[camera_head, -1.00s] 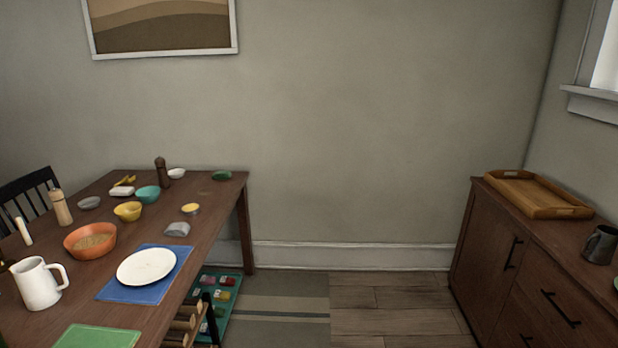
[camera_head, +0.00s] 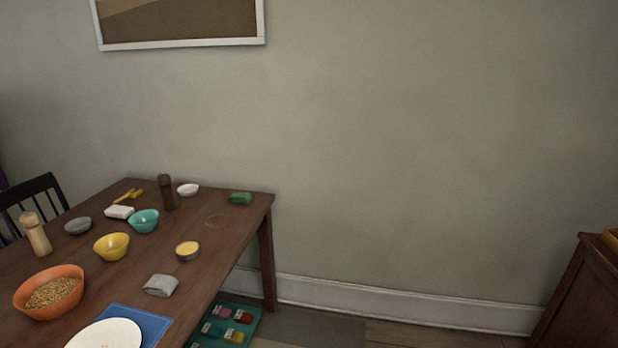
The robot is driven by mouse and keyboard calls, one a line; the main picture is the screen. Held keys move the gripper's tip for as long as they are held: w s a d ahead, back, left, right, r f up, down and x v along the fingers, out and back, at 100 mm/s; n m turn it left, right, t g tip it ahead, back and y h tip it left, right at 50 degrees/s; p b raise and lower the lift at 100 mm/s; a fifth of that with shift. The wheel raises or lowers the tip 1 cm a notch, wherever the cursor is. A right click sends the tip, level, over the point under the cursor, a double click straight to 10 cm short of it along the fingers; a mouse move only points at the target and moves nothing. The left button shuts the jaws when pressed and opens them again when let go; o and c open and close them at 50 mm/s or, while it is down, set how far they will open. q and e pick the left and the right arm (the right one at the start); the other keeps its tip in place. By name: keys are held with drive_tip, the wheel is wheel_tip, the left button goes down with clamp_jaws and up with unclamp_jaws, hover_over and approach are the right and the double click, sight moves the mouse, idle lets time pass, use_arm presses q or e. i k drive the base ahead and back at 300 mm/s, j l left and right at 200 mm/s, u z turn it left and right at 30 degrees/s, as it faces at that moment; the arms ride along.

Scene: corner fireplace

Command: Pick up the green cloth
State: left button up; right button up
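A green cloth (camera_head: 240,198), small and folded or bunched, lies on the wooden dining table (camera_head: 222,258) near its far right corner. A white bowl (camera_head: 188,189) stands to its left. A grey cloth (camera_head: 161,285) lies nearer, by the table's right edge. Neither of my grippers shows in the head view.
A teal bowl (camera_head: 144,222), a yellow bowl (camera_head: 111,247), an orange bowl (camera_head: 49,293), a dark mill (camera_head: 167,193) and a small yellow-topped dish (camera_head: 187,251) stand on the table. A teal tray (camera_head: 243,322) is on the floor beside it. A wooden cabinet (camera_head: 585,300) stands at right.

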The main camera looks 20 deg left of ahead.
sight(238, 197)
drive_tip(key=i+u, duration=0.2)
drive_tip(key=i, duration=0.2)
drive_tip(key=i+l+u, duration=0.25)
drive_tip(key=i, duration=0.15)
drive_tip(key=i+l+u, duration=0.2)
drive_tip(key=i, duration=0.2)
drive_tip(key=j, duration=0.1)
